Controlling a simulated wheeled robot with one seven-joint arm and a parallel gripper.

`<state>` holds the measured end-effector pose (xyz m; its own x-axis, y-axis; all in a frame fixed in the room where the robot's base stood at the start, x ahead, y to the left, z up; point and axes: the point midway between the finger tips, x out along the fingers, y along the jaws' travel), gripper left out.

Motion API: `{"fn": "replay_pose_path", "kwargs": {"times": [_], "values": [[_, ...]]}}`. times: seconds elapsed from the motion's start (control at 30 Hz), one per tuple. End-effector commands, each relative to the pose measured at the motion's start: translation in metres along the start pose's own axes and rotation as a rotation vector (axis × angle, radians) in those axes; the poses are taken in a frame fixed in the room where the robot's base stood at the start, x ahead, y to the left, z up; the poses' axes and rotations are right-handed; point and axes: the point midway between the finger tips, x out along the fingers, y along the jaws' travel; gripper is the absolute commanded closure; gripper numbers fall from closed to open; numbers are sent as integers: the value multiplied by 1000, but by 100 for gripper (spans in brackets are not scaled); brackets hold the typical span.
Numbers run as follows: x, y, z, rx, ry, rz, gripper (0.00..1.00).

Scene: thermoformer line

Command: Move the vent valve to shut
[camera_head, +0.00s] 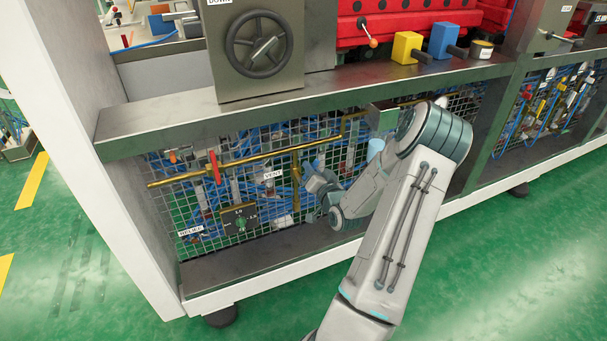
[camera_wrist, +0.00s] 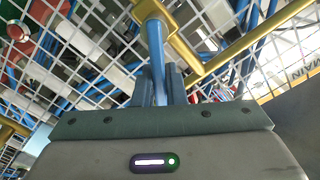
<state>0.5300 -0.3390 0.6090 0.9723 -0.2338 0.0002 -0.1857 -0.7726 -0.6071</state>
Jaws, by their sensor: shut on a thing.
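The VENT label (camera_head: 272,175) hangs on the wire mesh under the bench, beside a vertical brass pipe (camera_head: 296,170). In the wrist view a blue lever handle (camera_wrist: 156,42) stands out from the brass pipe (camera_wrist: 210,62). My gripper (camera_wrist: 160,84) is shut on this blue handle, one finger on each side. The handle runs up between the fingers toward a brass fitting at the top. In the head view my gripper (camera_head: 309,212) is low in front of the mesh, right of the label. My wrist hides the handle there.
A red lever (camera_head: 215,167) sits on the long brass pipe to the left. The bench ledge (camera_head: 330,80) overhangs the mesh (camera_head: 178,205). Blue hoses run behind the mesh. Green floor is clear in front.

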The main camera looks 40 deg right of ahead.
Motion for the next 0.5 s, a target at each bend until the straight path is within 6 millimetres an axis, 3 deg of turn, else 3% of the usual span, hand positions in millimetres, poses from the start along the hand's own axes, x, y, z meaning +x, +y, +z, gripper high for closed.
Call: {"fn": "replay_pose_path", "kwargs": {"times": [0.23,0.5], "values": [[-1,13,1,243,0,5,100],[-1,15,2,292,-1,2,100]]}}
